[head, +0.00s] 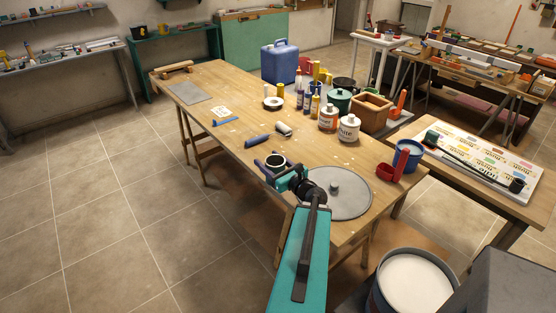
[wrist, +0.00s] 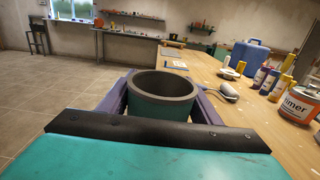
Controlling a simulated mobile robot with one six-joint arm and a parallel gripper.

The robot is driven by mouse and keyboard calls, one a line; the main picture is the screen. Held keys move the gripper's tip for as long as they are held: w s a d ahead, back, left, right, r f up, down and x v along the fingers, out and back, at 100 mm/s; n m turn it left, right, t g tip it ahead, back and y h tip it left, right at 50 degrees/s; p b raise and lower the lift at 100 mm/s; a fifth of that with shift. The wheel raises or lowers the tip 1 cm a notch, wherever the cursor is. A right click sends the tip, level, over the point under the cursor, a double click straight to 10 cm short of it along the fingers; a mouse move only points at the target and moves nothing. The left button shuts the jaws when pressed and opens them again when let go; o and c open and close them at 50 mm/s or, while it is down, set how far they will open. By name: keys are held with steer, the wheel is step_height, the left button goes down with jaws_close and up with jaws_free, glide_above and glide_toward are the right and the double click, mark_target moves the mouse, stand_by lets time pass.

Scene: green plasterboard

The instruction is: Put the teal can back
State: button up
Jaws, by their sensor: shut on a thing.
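The teal can (wrist: 160,106), an open cylinder with a dark rim and dark inside, sits between the two purple fingers of my gripper (wrist: 163,98) in the wrist view. My gripper is shut on it. A darker green pot (head: 339,101) stands farther back, beside a wooden box.
A round grey disc (head: 346,198) lies right of my gripper. A paint roller (head: 283,129) lies behind it. Two white-capped jars (head: 348,130), several bottles (head: 315,104), a blue canister (head: 279,65) and a wooden box (head: 370,113) stand farther back.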

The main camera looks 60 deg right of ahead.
steer(key=shift+w+d+f+b, duration=0.3)
steer(key=shift+d+b, duration=0.3)
steer(key=shift+b, duration=2.1)
steer(key=b, duration=0.4)
steer(key=d+b, duration=0.1)
steer(key=b, duration=0.2)
steer(key=shift+w+d+b, duration=0.1)
steer(key=shift+w+b, duration=0.2)
steer(key=shift+b, duration=0.1)
steer(key=w+d+p, duration=0.4)
steer(key=w+d, duration=0.2)
steer(key=d, duration=0.6)
steer(key=shift+f, duration=0.4)
steer(key=shift+f+p, duration=0.6)
steer(key=shift+f, duration=1.15)
steer(key=shift+f, duration=0.2)
steer(key=o, duration=1.3)
